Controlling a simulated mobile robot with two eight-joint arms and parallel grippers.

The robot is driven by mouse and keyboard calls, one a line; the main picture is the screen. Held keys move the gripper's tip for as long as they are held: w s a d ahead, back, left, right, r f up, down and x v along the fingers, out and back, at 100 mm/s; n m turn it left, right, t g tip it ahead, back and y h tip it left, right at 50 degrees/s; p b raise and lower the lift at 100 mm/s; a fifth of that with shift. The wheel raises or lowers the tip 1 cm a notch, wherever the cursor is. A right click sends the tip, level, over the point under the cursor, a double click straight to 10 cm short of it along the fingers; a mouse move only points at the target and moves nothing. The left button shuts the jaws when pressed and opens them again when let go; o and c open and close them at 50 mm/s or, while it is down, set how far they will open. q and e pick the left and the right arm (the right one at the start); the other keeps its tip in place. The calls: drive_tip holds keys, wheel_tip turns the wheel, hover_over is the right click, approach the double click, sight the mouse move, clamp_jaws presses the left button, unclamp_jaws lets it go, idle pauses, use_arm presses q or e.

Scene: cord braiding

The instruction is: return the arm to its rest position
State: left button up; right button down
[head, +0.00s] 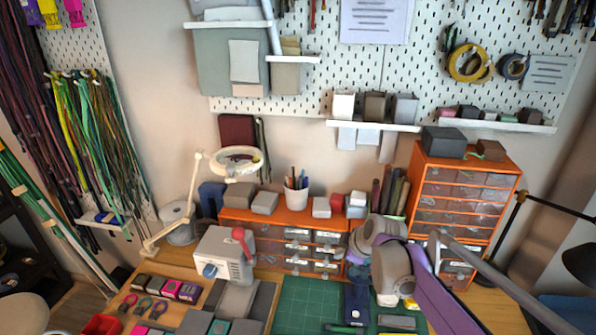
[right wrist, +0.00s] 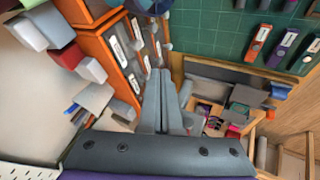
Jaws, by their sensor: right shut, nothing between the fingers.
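My right arm (head: 440,290) comes in from the lower right of the head view, with a purple link and pale grey joints. It is raised over the right part of the workbench, in front of the orange drawers. My right gripper (right wrist: 158,85) shows in the right wrist view as two grey fingers. They are closed together with nothing between them. In the head view its fingertips are hard to make out. My left gripper and left arm are not in view.
A green cutting mat (head: 300,305) lies on the bench. Low orange drawers (head: 270,229) and a taller orange cabinet (head: 465,170) stand behind it. A white machine with a red knob (head: 222,256) and a magnifier lamp (head: 238,160) stand left. A black lamp (head: 580,262) is at the right.

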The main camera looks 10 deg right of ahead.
drive_tip(key=s+f+m, duration=0.2)
drive_tip(key=s+m, duration=0.2)
drive_tip(key=s, duration=0.6)
drive_tip(key=s+f+m+h, duration=0.1)
drive_tip(key=s+m, duration=0.3)
drive_tip(key=s, duration=0.6)
drive_tip(key=s+f+m+g+h, duration=0.1)
drive_tip(key=s+f+m, duration=0.2)
drive_tip(key=s, duration=0.7)
drive_tip(key=shift+s+a+f+m, duration=0.2)
drive_tip(key=shift+a+m, duration=0.15)
drive_tip(key=shift+m, duration=0.55)
